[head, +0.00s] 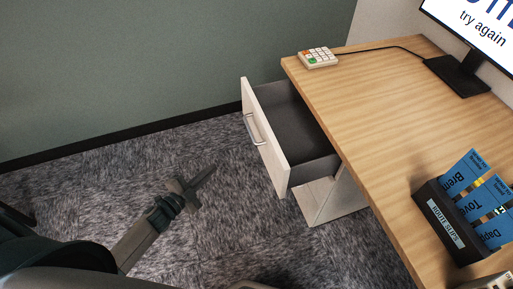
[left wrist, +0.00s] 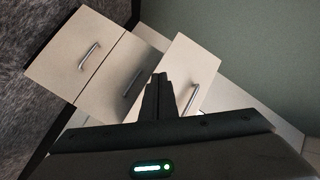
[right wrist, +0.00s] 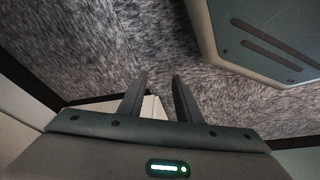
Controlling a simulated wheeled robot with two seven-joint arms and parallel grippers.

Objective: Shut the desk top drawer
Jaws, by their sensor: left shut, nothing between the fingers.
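The desk top drawer stands pulled out from under the desk's left edge in the head view. Its pale front panel (head: 266,135) carries a metal handle (head: 254,129), and its dark grey inside (head: 300,128) shows empty. My left gripper (head: 204,178) is shut and empty, in the air to the left of the drawer front and apart from it. In the left wrist view the left fingers (left wrist: 158,80) overlap the pulled-out drawer front (left wrist: 188,62); contact cannot be told. My right gripper (right wrist: 158,80) is open and empty over carpet in the right wrist view.
The wooden desk (head: 370,100) carries a keypad (head: 318,58), a monitor (head: 475,40) and a dark box of blue slips (head: 450,225). Other drawer fronts (left wrist: 75,60) show closed in the left wrist view. Carpet left of the drawer is clear up to the green wall (head: 150,60).

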